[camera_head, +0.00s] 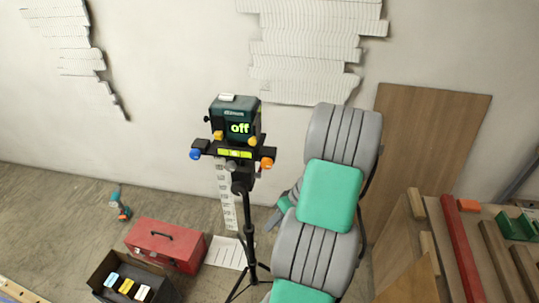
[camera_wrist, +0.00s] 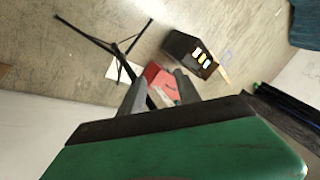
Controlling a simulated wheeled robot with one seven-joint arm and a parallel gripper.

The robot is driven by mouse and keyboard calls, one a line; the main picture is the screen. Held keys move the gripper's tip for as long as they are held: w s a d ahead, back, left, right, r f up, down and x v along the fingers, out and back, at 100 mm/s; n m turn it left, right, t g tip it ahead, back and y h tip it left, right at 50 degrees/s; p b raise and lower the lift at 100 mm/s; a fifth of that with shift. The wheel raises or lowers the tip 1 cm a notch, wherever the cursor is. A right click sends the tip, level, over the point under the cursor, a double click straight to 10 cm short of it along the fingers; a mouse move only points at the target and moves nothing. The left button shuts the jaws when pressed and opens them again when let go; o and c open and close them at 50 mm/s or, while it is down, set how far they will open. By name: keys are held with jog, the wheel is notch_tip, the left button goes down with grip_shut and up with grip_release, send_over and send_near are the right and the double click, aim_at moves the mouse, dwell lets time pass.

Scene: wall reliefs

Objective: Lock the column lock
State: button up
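A black tripod (camera_head: 248,225) stands upright left of my arm, with a dark device (camera_head: 233,119) on top whose green display reads "off". Its mount head has a blue knob (camera_head: 195,154) and an orange knob (camera_head: 267,163). I cannot clearly make out the column lock in either view. My gripper (camera_head: 272,220) is partly hidden by my arm, just right of the tripod column. In the wrist view my gripper (camera_wrist: 159,77) has its two grey fingers apart, with the dark tripod column (camera_wrist: 151,102) showing next to the left finger. I cannot tell whether they touch.
A red toolbox (camera_head: 165,245) and an open black box (camera_head: 130,280) with colored items stand on the floor at left. A teal drill (camera_head: 120,204) lies behind them. A brown board (camera_head: 425,145) leans on the wall at right, near a bench with red and wooden bars (camera_head: 460,250).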

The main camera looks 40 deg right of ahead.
jog(key=w+d+r+n+t+p, duration=0.1)
jog(key=w+d+r+n+t, duration=0.3)
jog(key=d+r+n+t, duration=0.25)
jog(key=w+d+r+n+t+p, duration=0.1)
jog(key=w+d+r+n+t, duration=0.3)
jog(key=d+n, duration=0.45)
jog(key=shift+n+t, duration=0.45)
jog(key=shift+n, duration=0.25)
jog(key=w+a+f+b, duration=0.1)
jog(key=w+b, duration=0.1)
jog(key=b, duration=0.5)
jog(key=w+a+f+b, duration=0.1)
jog(key=w+b, duration=0.1)
jog(key=b, duration=0.5)
jog(key=w+a+f+b, duration=0.1)
jog(key=w+a+b, duration=0.1)
jog(key=b, duration=0.6)
jog(key=shift+w+f, duration=0.1)
jog(key=shift+w+a+r+b, duration=0.2)
jog(key=shift+w+b, duration=0.1)
jog(key=shift+b, duration=0.65)
jog(key=shift+w+a+r, duration=0.1)
jog(key=shift+r, duration=0.15)
grip_shut()
